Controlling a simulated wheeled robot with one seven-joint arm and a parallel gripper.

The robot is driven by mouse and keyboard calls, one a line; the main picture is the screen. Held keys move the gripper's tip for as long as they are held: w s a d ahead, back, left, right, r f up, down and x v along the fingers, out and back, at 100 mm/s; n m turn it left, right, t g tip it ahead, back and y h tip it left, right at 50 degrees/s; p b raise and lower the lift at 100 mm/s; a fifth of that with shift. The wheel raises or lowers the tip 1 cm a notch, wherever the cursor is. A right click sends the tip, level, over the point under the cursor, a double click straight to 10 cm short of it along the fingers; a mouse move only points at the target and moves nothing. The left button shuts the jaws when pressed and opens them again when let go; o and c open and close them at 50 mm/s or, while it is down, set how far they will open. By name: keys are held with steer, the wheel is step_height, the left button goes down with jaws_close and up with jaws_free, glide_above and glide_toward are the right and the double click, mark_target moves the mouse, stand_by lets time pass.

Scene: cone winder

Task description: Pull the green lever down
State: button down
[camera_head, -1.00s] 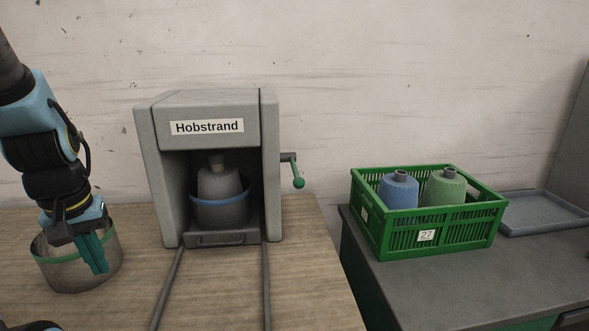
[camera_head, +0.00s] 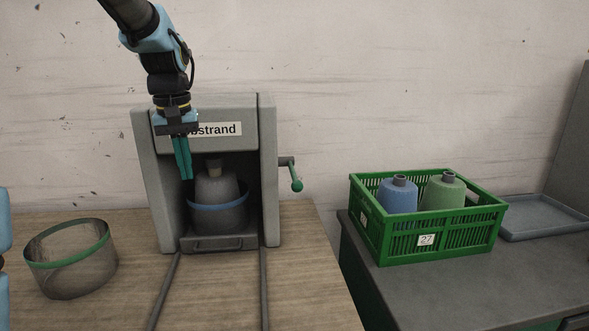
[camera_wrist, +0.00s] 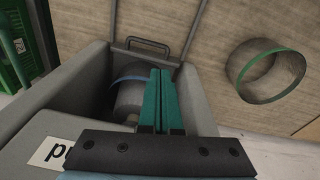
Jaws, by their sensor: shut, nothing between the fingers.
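The green lever (camera_head: 296,178) sticks out from the right side of the grey Hobstrand machine (camera_head: 270,150). Its green arm hangs down from a dark shaft and ends in a round green knob. My gripper (camera_head: 187,178) has teal fingers and is shut and empty. In the head view it appears in front of the machine's upper left part, left of the lever and apart from it. In the wrist view, the shut fingers (camera_wrist: 160,75) point over the machine's opening.
A grey cone stands in a blue-rimmed bin (camera_head: 219,215) inside the machine. A green-rimmed mesh ring (camera_head: 70,262) stands on the wooden table at left. A green crate (camera_head: 400,248) with blue and green cones and a grey tray (camera_head: 545,215) are on the right counter.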

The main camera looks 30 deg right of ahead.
steer(key=s+d+r, duration=0.2)
steer(key=d+r, duration=0.2)
steer(key=d, duration=0.3)
steer(key=s+d+r+m+b, duration=0.1)
steer(key=s+d+r, duration=0.2)
steer(key=d, duration=0.4)
steer(key=s+d+r+m, duration=0.1)
steer(key=s+d+r, duration=0.1)
steer(key=d+r, duration=0.3)
steer(key=d, duration=0.2)
steer(key=shift+s+d+r+g, duration=0.15)
steer(key=shift+d+g, duration=0.15)
steer(key=p, duration=0.2)
glide_toward(293, 173)
steer(key=s+a+f, duration=0.1)
steer(key=s+f, duration=0.1)
steer(key=f, duration=0.1)
steer(key=s+f, duration=0.1)
steer(key=f+p, duration=0.1)
steer(key=shift+s+a, duration=0.35)
steer(key=shift+s+f, duration=0.25)
steer(key=shift+f, duration=0.25)
steer(key=shift+f, duration=0.2)
